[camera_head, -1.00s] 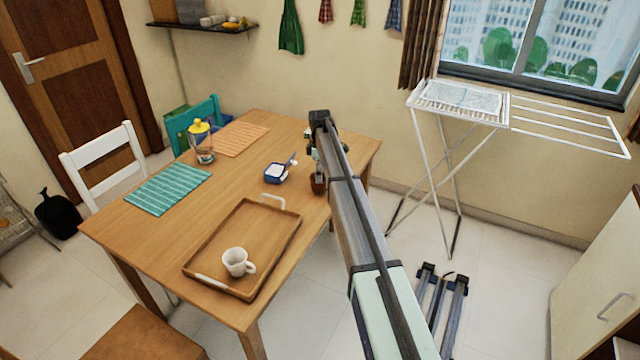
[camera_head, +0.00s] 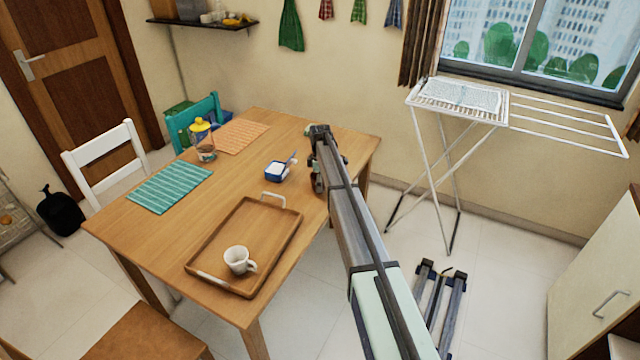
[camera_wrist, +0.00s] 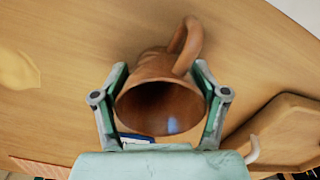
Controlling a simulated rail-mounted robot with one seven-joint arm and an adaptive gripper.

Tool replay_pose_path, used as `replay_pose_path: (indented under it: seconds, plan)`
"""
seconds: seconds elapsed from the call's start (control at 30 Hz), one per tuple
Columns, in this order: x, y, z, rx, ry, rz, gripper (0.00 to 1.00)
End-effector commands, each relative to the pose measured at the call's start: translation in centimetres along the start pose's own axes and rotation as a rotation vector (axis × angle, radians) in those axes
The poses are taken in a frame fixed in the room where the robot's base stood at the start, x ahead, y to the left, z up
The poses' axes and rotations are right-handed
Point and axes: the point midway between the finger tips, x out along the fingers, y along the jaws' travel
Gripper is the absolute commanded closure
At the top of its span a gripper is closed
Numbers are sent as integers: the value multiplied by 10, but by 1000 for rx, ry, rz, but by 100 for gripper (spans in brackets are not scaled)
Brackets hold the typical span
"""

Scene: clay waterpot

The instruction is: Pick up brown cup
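The brown cup (camera_wrist: 160,104) is in the middle of the wrist view, on the wooden table (camera_wrist: 70,115). Its round mouth faces the camera and its handle points up in the picture. My gripper (camera_wrist: 160,66) is open, with one finger on each side of the cup. The fingers are very close to its wall, and a narrow gap shows near the tips. In the head view my gripper (camera_head: 318,178) is low at the table's right edge and mostly hides the cup.
A wooden tray (camera_head: 204,249) with a white cup (camera_head: 238,260) lies left of my gripper. A pale yellow flat thing (camera_wrist: 18,70) is left in the wrist view. A drying rack (camera_head: 455,110) stands right of the table.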

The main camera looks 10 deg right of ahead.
Motion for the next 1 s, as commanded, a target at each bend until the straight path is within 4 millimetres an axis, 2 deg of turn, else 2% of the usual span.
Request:
replay_pose_path:
  seconds: [0.03, 0.07, 0.1, 0.47, 0.67, 0.87, 1.0]
  plan:
    - [0, 0, 0, 0, 0, 0, 60]
    - [0, 0, 0, 0, 0, 0, 70]
    - [0, 0, 0, 0, 0, 0, 72]
    - [-1, 0, 0, 0, 0, 0, 72]
    - [-9, 0, 0, 0, 0, 0, 72]
    - [-33, 0, 0, 0, 0, 2, 72]
    - [-63, 0, 0, 0, 1, 3, 72]
